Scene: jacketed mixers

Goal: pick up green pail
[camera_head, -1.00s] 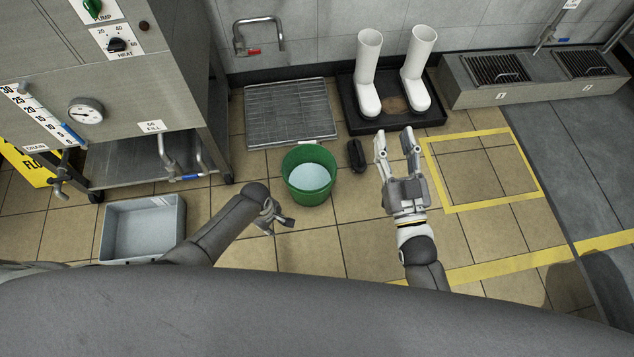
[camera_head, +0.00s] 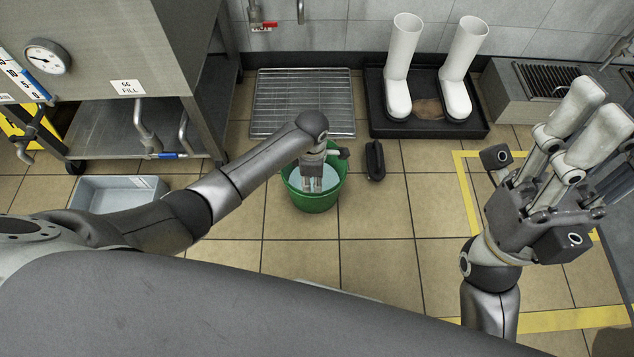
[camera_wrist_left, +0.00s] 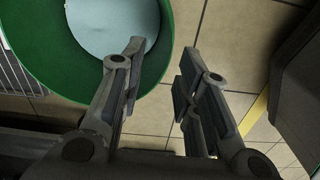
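The green pail (camera_head: 314,204) stands upright on the tiled floor with pale blue liquid inside. My left gripper (camera_head: 318,186) points down over it and hides part of its opening. In the left wrist view the pail (camera_wrist_left: 55,62) fills the upper left. There my left gripper (camera_wrist_left: 160,62) is open, one finger over the pail's inside and the other outside over the floor, with the rim's edge between them. I cannot tell how deep the fingers reach. My right gripper (camera_head: 600,112) is open and empty at the right, well away from the pail.
A black object (camera_head: 375,160) lies right of the pail. Behind are a metal floor grate (camera_head: 302,90) and a black tray (camera_head: 440,128) with white boots (camera_head: 398,98). A grey bin (camera_head: 120,192) and a steel machine (camera_head: 120,60) stand left. Floor in front is clear.

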